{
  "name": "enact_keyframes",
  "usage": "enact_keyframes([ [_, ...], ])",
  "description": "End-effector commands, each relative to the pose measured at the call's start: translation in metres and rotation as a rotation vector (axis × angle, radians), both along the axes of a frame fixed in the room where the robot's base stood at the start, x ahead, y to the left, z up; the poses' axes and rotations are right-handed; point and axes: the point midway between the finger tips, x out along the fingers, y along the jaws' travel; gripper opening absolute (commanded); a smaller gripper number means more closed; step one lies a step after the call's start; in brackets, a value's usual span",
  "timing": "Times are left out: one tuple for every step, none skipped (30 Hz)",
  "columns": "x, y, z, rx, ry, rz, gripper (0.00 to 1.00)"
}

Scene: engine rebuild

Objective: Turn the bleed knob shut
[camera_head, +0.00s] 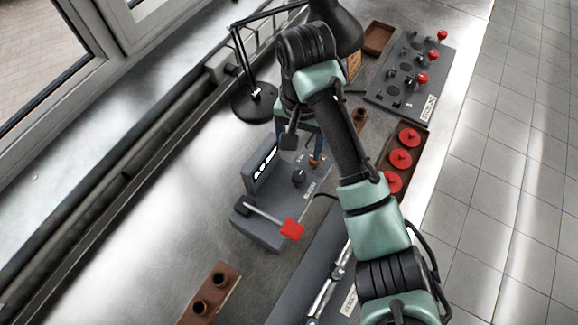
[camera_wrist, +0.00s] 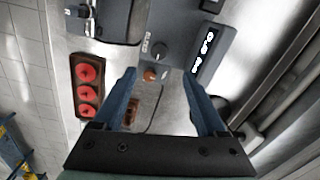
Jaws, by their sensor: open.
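A grey bench unit (camera_head: 270,236) with a lever ending in a red grip (camera_head: 292,229) stands at the middle of the bench. On its top are a black knob (camera_head: 299,178) and a smaller copper-coloured knob (camera_head: 315,160). In the wrist view the black knob (camera_wrist: 159,51) and copper knob (camera_wrist: 150,75) lie ahead of my gripper (camera_wrist: 161,73). The fingers are open and empty, and the copper knob appears between their tips. In the head view my arm partly hides the gripper.
A brown tray of red handwheels (camera_head: 401,158) and a grey panel with red-topped levers (camera_head: 410,75) lie to the right. A black lamp base (camera_head: 255,102) stands behind. A brown block with two holes (camera_head: 212,292) is at front left. Bare bench lies left of the unit.

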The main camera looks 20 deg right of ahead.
Motion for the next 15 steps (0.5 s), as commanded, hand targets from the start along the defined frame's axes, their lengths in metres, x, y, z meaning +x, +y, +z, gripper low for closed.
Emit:
enact_keyframes([
  [0.000,0.001,-0.011,0.002,-0.001,0.000,0.74],
  [0.000,0.001,-0.016,0.003,-0.001,0.001,0.74],
  [0.000,0.001,-0.022,0.002,-0.002,0.002,0.74],
  [0.000,0.001,-0.028,0.002,-0.002,0.002,0.74],
  [0.001,0.002,-0.033,0.003,-0.003,0.003,0.74],
  [0.001,0.002,-0.040,0.002,-0.003,0.003,0.74],
  [0.001,0.001,-0.045,0.002,-0.003,0.002,0.74],
  [0.001,0.002,-0.050,0.002,-0.004,0.003,0.74],
  [0.001,0.002,-0.057,0.002,-0.004,0.005,0.74],
  [0.001,0.001,-0.061,0.001,-0.005,0.004,0.74],
  [0.001,0.001,-0.066,0.001,-0.005,0.003,0.74],
  [0.001,0.001,-0.072,0.001,-0.005,0.004,0.74],
  [0.001,0.001,-0.076,0.002,-0.004,0.004,0.74],
  [0.001,0.001,-0.081,0.001,-0.005,0.004,0.74],
  [0.001,0.001,-0.088,0.001,-0.005,0.004,0.74],
])
